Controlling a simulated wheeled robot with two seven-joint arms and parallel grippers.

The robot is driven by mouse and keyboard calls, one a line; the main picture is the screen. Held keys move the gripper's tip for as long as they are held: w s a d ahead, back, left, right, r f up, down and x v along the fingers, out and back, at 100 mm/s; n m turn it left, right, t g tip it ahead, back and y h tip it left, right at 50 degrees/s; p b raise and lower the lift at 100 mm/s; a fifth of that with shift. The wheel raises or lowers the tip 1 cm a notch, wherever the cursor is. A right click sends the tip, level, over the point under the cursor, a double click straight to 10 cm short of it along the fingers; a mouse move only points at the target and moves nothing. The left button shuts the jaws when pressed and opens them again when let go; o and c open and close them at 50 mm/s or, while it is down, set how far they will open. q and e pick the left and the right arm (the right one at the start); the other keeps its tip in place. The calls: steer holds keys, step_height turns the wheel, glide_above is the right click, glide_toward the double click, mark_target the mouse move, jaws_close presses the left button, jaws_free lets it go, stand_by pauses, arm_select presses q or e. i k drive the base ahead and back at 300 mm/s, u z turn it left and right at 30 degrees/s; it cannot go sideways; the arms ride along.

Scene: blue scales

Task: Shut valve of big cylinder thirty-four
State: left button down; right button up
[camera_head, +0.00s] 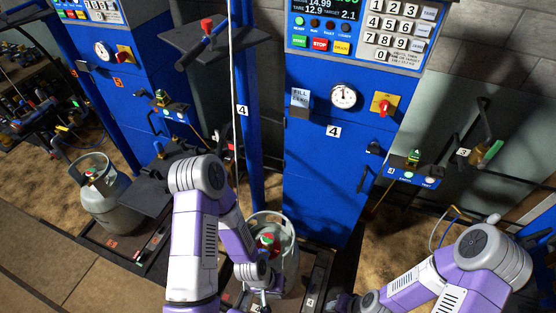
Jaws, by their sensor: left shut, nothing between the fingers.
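A grey gas cylinder (288,262) with a red valve knob (267,240) and a round collar stands upright on the scale marked 4. It is probably the big cylinder, but I cannot read a thirty-four on it. My left gripper (262,299) is shut and empty, low in front of this cylinder, below the valve; my left wrist hides part of the cylinder. I cannot tell whether the gripper touches it. My right arm comes in at the lower right, and its gripper is not clearly visible.
A blue cabinet (325,190) with a gauge and keypad stands behind the cylinder. Another grey cylinder (115,210) stands on the scale to the left, by cabinet 5. A blue post (250,130) and a hanging hose rise beside the cylinder. Open floor lies at lower left.

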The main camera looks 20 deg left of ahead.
mark_target(268, 238)
steer(key=z, duration=0.1)
steer(key=k, duration=1.5)
steer(key=u, duration=1.05)
steer(key=i, duration=1.5)
steer(key=u, duration=0.05)
